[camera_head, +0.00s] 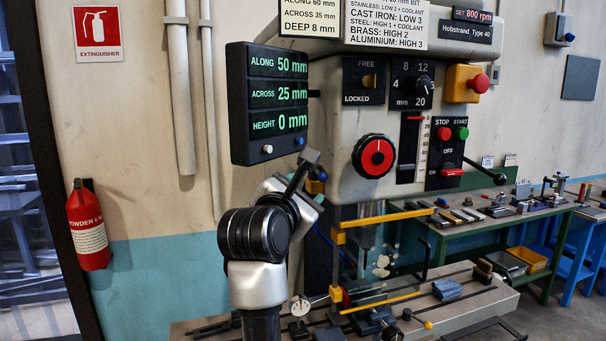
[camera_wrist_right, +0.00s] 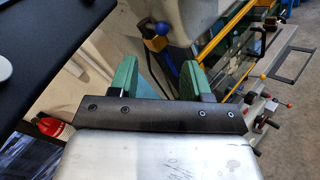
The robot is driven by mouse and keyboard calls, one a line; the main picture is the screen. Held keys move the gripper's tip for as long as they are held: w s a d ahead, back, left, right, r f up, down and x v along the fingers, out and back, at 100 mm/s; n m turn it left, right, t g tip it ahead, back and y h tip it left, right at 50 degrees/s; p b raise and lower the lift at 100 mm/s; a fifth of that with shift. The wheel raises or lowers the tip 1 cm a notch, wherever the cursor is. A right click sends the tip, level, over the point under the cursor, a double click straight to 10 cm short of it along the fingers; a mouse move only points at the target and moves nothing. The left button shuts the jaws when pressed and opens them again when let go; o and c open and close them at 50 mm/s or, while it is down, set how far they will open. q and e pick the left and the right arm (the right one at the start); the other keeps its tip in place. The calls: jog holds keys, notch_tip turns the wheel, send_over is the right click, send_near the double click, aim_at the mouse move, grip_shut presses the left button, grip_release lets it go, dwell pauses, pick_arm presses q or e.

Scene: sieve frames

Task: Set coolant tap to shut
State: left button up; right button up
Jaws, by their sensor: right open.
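A small yellow and blue fitting, which looks like the coolant tap (camera_head: 322,176), is on the left side of the drill's column, partly hidden behind my right gripper (camera_head: 314,180). In the right wrist view, the tap's blue part (camera_wrist_right: 155,43) and yellow body show just beyond and between the fingertips. My right gripper (camera_wrist_right: 158,66) is open, with green fingers apart and nothing between them. A gap to the tap seems to remain. The tap's setting cannot be read. My left gripper is not in view.
The black readout box (camera_head: 268,103) hangs just above my right gripper. A yellow guard frame (camera_head: 378,219) stands to the right, over the machine table (camera_head: 470,297) with its vices and clamps. A green bench (camera_head: 480,228) and a fire extinguisher (camera_head: 87,226) are farther off.

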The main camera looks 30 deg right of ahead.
aim_at(320, 179)
jog(key=p+x, duration=0.5)
jog(key=x, duration=0.5)
jog(key=shift+s+d, duration=0.1)
jog(key=shift+c, duration=0.3)
grip_shut()
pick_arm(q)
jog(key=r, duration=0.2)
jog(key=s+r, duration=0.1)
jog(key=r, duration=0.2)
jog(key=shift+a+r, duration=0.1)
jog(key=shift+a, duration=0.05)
